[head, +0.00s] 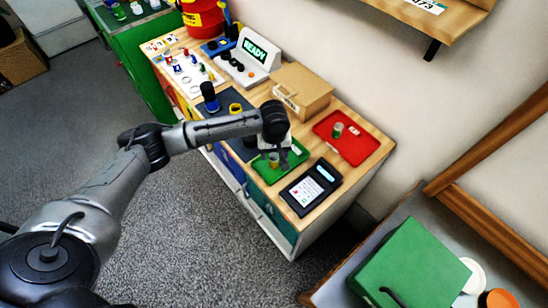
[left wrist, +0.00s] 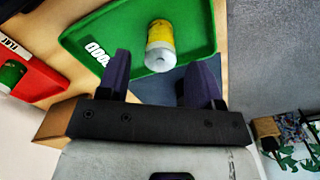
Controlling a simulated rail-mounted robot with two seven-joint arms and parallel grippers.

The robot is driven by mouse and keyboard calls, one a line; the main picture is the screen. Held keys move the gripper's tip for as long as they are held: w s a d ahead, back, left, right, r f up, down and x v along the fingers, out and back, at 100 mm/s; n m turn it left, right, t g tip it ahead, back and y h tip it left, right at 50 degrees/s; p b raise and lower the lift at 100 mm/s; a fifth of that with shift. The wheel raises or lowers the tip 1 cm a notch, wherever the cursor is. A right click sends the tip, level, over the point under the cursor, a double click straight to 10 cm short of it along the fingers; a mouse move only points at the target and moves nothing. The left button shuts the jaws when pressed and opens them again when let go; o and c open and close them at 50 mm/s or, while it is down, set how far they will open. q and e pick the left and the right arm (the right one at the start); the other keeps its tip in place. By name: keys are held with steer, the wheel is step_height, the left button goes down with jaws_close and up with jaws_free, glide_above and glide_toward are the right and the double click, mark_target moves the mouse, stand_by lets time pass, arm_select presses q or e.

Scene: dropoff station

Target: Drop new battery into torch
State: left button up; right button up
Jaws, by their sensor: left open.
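I cannot tell whether the battery is between the tips. A dark blue cylinder (head: 209,97), likely the torch body, stands on a dark mat. A yellow-ringed part (head: 235,108) is beside it. My right gripper is out of view.
A red tray (head: 362,150), labelled FLAT in the left wrist view, holds a green battery (head: 337,130). A dark tester-like device (head: 311,187) lies right of the green tray. A cardboard box (head: 302,90) and a READY display (head: 254,52) stand behind.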

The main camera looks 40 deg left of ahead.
mark_target(274, 156)
arm_select(q)
step_height(274, 156, up, 6)
steer(key=shift+r, duration=0.2)
steer(key=s+d+f+m, duration=0.1)
steer(key=s+d+f, duration=0.1)
steer(key=d, duration=0.1)
steer(key=s+d+f+m, duration=0.2)
steer(key=s+d+f+m+h, duration=0.1)
steer(key=s+d+f+m, duration=0.1)
steer(key=d, duration=0.1)
steer(key=shift+d+f+t, duration=0.35)
steer(key=shift+t, duration=0.05)
steer(key=s+d+f+m+t+h, duration=0.1)
steer(key=s+d+f+m, duration=0.3)
steer(key=s+d, duration=0.3)
steer(key=s+a+m+t+y, duration=0.1)
steer(key=s+a, duration=0.1)
steer(key=s, duration=0.6)
steer(key=s+a+m, duration=0.1)
steer(key=s+a, duration=0.2)
steer(key=s, duration=0.5)
steer(key=shift+s+a+r+m+t+y, duration=0.15)
steer(key=shift+a+r+m+t+y, duration=0.15)
steer(key=shift+a+t+y, duration=0.1)
steer(key=shift+r+p, duration=0.1)
steer(key=shift+p, duration=0.25)
